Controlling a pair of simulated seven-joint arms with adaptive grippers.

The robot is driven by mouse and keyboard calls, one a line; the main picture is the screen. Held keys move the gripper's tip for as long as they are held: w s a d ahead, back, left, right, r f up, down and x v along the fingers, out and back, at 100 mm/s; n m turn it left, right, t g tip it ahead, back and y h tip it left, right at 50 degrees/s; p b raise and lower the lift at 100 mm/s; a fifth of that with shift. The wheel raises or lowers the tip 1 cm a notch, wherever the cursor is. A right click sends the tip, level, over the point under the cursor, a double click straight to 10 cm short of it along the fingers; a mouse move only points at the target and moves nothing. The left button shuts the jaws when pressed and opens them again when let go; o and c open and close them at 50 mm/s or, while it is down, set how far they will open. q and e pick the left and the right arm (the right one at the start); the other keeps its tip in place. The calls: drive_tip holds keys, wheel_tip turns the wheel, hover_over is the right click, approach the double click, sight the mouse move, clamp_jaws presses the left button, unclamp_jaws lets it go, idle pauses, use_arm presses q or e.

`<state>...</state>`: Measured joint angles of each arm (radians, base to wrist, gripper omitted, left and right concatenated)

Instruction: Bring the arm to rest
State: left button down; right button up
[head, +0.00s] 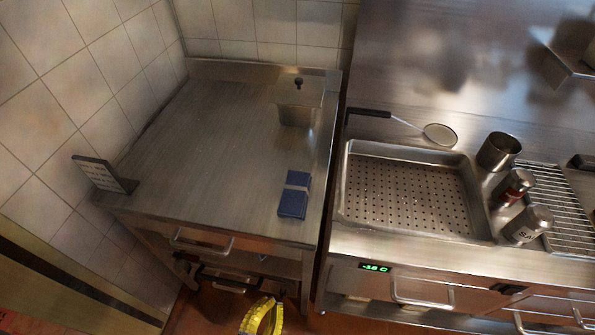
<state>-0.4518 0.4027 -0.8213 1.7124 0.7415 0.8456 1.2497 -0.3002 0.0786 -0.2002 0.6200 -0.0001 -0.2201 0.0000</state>
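My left gripper (262,316) appears to be the yellow, two-sided shape at the bottom edge, low in front of the steel table. It is cut off by the frame, and I cannot tell whether its fingers are open or shut. No object is visible in it. It is apart from the things on the table and counter. My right gripper is not in view.
A steel table (190,130) holds a sign (100,175), a lidded steel container (298,105) and a dark blue packet (294,195). The counter at right has a perforated pan (405,190), a strainer (440,134), a steel cup (498,151), shakers (527,224) and a grate (565,205).

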use_arm(q)
drive_tip(key=s+a+f+m+g+y, duration=0.1)
drive_tip(key=a+f+m+g, duration=0.25)
drive_tip(key=f+m, duration=0.7)
drive_tip(key=s+a+f+m+g, duration=0.1)
drive_tip(key=a+f+m+g, duration=0.4)
drive_tip(key=f, duration=1.1)
drive_tip(key=s+a+f+m+g+y, duration=0.2)
drive_tip(key=s+a+f+m+g, duration=0.1)
drive_tip(key=s+f+m, duration=0.3)
drive_tip(key=s+a+f+m+g+y, duration=0.2)
drive_tip(key=s+a+f+m, duration=0.3)
drive_tip(key=s+f, duration=0.5)
drive_tip(key=s+a+g, duration=0.1)
drive_tip(key=s, duration=0.3)
drive_tip(key=shift+s+m+g, duration=0.2)
drive_tip(key=shift+m+g, duration=0.15)
